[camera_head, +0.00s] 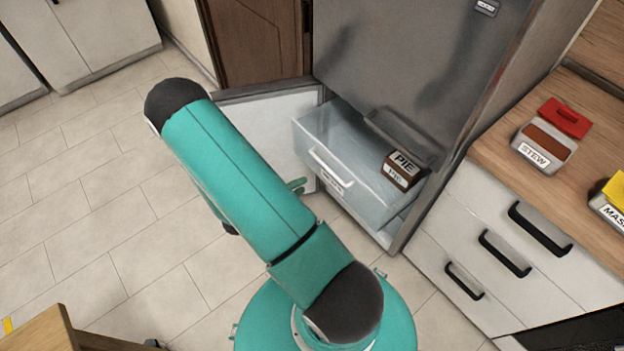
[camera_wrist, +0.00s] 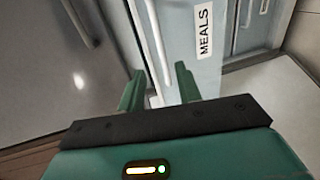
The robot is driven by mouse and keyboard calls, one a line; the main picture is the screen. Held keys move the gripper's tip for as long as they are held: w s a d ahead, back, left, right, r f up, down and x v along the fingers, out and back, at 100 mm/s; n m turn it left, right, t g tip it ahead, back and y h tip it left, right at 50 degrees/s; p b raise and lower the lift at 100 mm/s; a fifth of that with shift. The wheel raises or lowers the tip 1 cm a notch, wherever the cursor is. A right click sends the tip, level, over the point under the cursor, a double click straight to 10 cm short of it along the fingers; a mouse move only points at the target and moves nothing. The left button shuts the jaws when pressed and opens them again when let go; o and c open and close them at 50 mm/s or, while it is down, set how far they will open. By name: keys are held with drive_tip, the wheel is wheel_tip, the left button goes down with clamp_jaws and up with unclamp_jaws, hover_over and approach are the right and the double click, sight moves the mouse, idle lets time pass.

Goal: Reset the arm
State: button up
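My teal arm (camera_head: 235,170) reaches up and folds over at a dark joint in the head view, hiding most of what lies behind it. The green tips of my gripper (camera_head: 297,186) show just left of the drawer front. In the wrist view my gripper (camera_wrist: 158,86) has its two fingers apart, with nothing seen held. A pale drawer handle (camera_wrist: 152,35) appears between the fingers in the picture; I cannot tell whether they touch it. A "MEALS" label (camera_wrist: 204,32) is on the drawer front.
A clear drawer (camera_head: 345,135) stands pulled out of the grey fridge (camera_head: 410,55), with a brown PIE box (camera_head: 402,170) in it. The fridge's lower door (camera_head: 270,120) is swung open. Counter drawers (camera_head: 500,240) stand right.

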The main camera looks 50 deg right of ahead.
drive_tip(key=v, duration=0.2)
drive_tip(key=shift+a+r, duration=0.1)
drive_tip(key=shift+a, duration=0.25)
drive_tip(key=a+r+m+g+y, duration=0.1)
drive_tip(key=a+r+y, duration=0.25)
drive_tip(key=r, duration=0.65)
drive_tip(key=a+r+m+g+y, duration=0.1)
drive_tip(key=a+r+y, duration=0.25)
drive_tip(key=r, duration=0.65)
drive_tip(key=s+a+r+n+t+y, duration=0.2)
drive_tip(key=s+a+r+t+y, duration=0.1)
drive_tip(key=r, duration=0.6)
drive_tip(key=s+a+r+n+t+y, duration=0.1)
drive_tip(key=a+r+t+y, duration=0.4)
drive_tip(key=a+r, duration=0.5)
drive_tip(key=shift+s+n+t, duration=0.4)
drive_tip(key=shift+s+t, duration=0.45)
drive_tip(key=shift+t, duration=0.15)
